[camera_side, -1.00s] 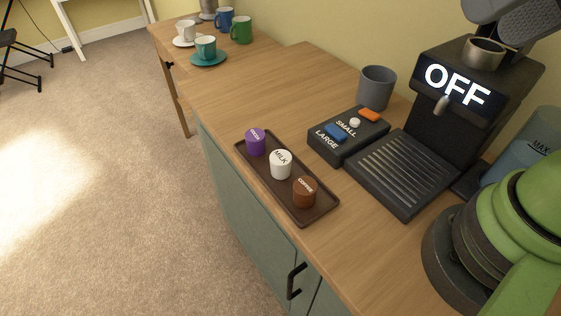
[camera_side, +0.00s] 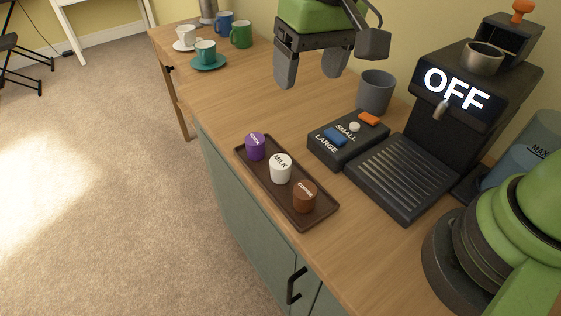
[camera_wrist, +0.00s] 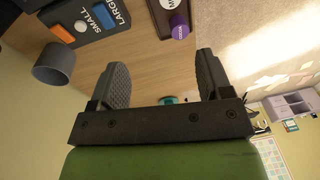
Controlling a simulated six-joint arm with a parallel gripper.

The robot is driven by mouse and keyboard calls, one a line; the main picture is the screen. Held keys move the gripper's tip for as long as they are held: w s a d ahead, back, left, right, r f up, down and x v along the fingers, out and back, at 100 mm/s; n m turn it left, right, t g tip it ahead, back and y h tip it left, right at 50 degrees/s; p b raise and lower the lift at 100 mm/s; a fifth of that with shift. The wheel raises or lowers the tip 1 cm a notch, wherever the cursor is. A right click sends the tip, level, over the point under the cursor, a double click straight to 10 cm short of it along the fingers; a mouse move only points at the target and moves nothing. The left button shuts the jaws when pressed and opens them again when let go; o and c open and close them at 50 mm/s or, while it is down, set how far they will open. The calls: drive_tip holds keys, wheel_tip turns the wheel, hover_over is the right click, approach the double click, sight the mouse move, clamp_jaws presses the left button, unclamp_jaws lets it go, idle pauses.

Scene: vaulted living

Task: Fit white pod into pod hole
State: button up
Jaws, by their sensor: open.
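The white pod (camera_side: 280,168), marked MILK, stands upright in the middle of a dark brown tray (camera_side: 248,178), between a purple pod (camera_side: 256,146) and a brown COFFEE pod (camera_side: 304,197). It is partly cut off at the top edge of the wrist view (camera_wrist: 171,4). The pod hole appears to be the round metal-rimmed opening (camera_side: 483,58) on top of the black coffee machine (camera_side: 450,115), whose display reads OFF. My gripper (camera_side: 308,82) is open and empty, above the wooden counter behind the tray. Its two fingers also show apart in the wrist view (camera_wrist: 162,82).
A black button box (camera_side: 347,140) with LARGE and SMALL buttons stands between tray and machine. A grey cup (camera_side: 376,91) stands behind it. A water tank (camera_side: 525,150) is beside the machine. Mugs (camera_side: 206,52) stand far left.

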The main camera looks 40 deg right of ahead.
drive_tip(key=w+a+f+g, duration=0.1)
drive_tip(key=w+a+f, duration=0.15)
drive_tip(key=f, duration=0.45)
drive_tip(key=n, duration=0.1)
hover_over(280, 161)
drive_tip(key=shift+h, duration=0.4)
drive_tip(key=f, duration=0.4)
drive_tip(key=shift+s+d+f, duration=0.1)
drive_tip(key=shift+s+f, duration=0.1)
drive_tip(key=shift+w+f, duration=0.15)
drive_tip(key=shift+f, duration=2.95)
drive_tip(key=c, duration=1)
